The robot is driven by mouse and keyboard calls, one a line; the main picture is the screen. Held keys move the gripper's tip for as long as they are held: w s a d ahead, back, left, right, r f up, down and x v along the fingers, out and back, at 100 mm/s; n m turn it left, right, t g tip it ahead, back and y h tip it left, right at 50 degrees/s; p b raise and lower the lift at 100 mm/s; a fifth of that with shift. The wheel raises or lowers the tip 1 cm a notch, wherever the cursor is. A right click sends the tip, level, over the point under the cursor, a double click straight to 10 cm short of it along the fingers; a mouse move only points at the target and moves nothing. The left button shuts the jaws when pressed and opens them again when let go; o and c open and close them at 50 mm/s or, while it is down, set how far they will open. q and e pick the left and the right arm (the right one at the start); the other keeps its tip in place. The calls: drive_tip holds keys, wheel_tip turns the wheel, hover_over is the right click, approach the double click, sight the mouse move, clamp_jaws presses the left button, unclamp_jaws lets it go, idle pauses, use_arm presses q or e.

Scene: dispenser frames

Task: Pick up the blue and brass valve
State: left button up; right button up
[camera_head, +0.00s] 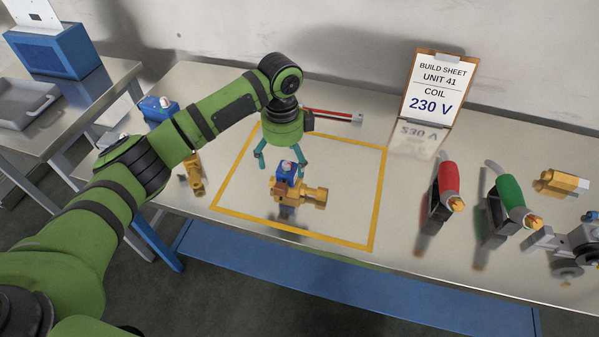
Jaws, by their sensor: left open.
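The blue and brass valve (306,193) stands on the metal table inside a yellow taped square, its blue block on top and its brass body lying toward the right. My left gripper (281,166) points down just above and behind the valve, its teal fingers apart. One finger is to the left of the blue block and the other is by its right side. I cannot tell whether they touch it. My right gripper is not in view.
Another blue part (157,108) and a brass part (194,173) lie left, partly behind my arm. A red-handled tool (448,183) and green-handled tool (510,192) stand right. A build sheet (437,88) reads "COIL 230 V". A red-and-grey tool (335,116) lies behind the square.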

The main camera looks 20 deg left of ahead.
sight(287, 182)
use_arm(q)
wheel_tip(287, 182, down, 2)
drive_tip(key=shift+a+f+b, duration=0.1)
drive_tip(key=shift+a+b, duration=0.05)
drive_tip(key=shift+b, duration=0.75)
drive_tip(key=shift+s+f, duration=0.35)
drive_tip(key=shift+f, duration=0.15)
drive_tip(key=f, duration=0.1)
drive_tip(key=f+p, duration=0.1)
drive_tip(key=f, duration=0.1)
drive_tip(key=w+f+p, duration=0.1)
drive_tip(key=f, duration=0.1)
drive_tip(key=shift+d+f, duration=0.2)
drive_tip(key=shift+d, duration=0.05)
drive_tip(key=shift+f, duration=0.45)
drive_tip(key=shift+c, duration=0.4)
drive_tip(key=c, duration=1.7)
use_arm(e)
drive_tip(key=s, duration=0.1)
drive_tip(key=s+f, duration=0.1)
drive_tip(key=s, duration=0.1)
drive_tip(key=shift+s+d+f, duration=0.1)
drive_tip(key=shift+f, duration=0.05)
